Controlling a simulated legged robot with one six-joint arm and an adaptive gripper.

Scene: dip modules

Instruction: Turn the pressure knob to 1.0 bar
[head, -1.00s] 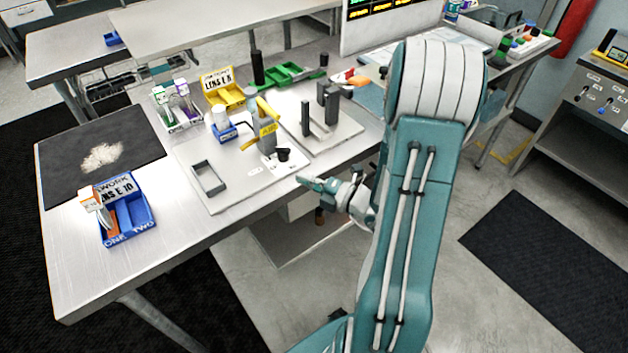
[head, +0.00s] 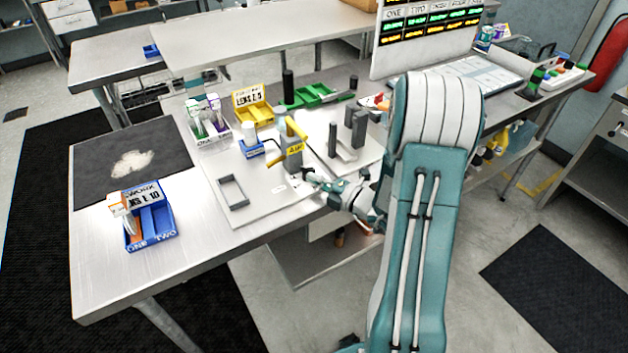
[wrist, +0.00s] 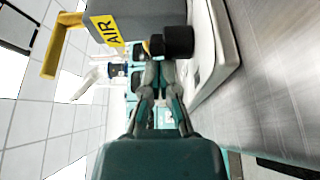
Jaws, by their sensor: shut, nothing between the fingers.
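The black pressure knob (wrist: 179,41) sticks out of the grey AIR unit (wrist: 145,14) in the wrist view, just beyond my fingertips. I cannot tell whether they touch it. In the head view the AIR unit (head: 291,150), with its yellow top part, stands on a pale base plate (head: 262,199). My gripper (head: 310,180) reaches in from the right at the plate's front edge and largely hides the knob there. In the wrist view my gripper (wrist: 157,72) is shut and empty. No pressure reading is legible.
A grey rectangular frame (head: 232,192) lies on the plate left of the AIR unit. Grey upright blocks (head: 355,130) stand to its right, a yellow bin (head: 252,107) behind. A blue tray (head: 152,238) sits at the table's left.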

